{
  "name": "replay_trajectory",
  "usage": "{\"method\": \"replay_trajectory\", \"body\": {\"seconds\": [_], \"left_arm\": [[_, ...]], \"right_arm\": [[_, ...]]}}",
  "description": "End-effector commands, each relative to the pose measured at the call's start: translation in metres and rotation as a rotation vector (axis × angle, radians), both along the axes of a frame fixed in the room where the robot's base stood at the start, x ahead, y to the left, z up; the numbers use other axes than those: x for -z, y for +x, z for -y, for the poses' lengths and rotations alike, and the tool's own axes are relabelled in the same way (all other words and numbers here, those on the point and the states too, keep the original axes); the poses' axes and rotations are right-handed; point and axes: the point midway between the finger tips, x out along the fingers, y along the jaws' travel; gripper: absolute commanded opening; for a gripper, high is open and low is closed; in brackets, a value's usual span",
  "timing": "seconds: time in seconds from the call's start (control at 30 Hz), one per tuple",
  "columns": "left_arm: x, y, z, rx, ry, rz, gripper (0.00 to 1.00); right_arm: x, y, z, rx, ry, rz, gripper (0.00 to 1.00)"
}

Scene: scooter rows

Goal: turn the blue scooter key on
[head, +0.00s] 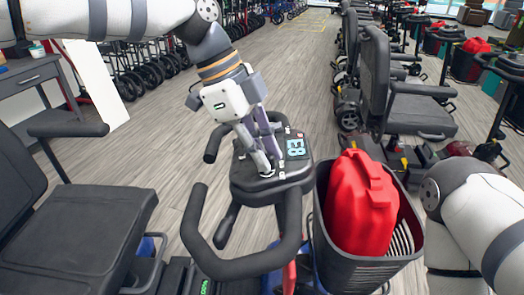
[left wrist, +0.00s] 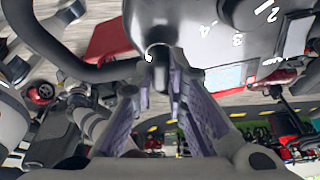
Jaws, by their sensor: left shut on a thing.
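The scooter's dark console (head: 245,188) is in the middle of the head view, with a lit display (head: 297,147) on its right side. Blue body parts of the scooter show low beside it. My left gripper (head: 268,172) points down onto the console top, its fingertips close together. In the left wrist view the fingers (left wrist: 160,82) close around a small dark key (left wrist: 158,72) at the console. The key is mostly hidden by the fingertips, so its turned position cannot be told. My right gripper is out of view.
The looped handlebar (head: 245,268) surrounds the console's near side. A basket (head: 365,268) holding a red jug (head: 360,195) stands to the right. A black seat (head: 85,225) is at the left. Parked scooters line the right; open floor lies beyond the console.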

Motion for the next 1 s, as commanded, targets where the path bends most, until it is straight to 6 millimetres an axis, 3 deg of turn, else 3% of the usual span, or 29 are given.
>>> {"method": "replay_trajectory", "body": {"seconds": [0.43, 1.0], "left_arm": [[0.0007, 0.0010, -0.0001, 0.208, 0.001, 0.034, 0.00], [0.0005, 0.0004, -0.0003, 0.242, 0.002, 0.039, 0.00]], "right_arm": [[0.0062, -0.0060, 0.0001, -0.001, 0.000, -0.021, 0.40], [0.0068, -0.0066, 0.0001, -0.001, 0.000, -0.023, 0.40]]}}
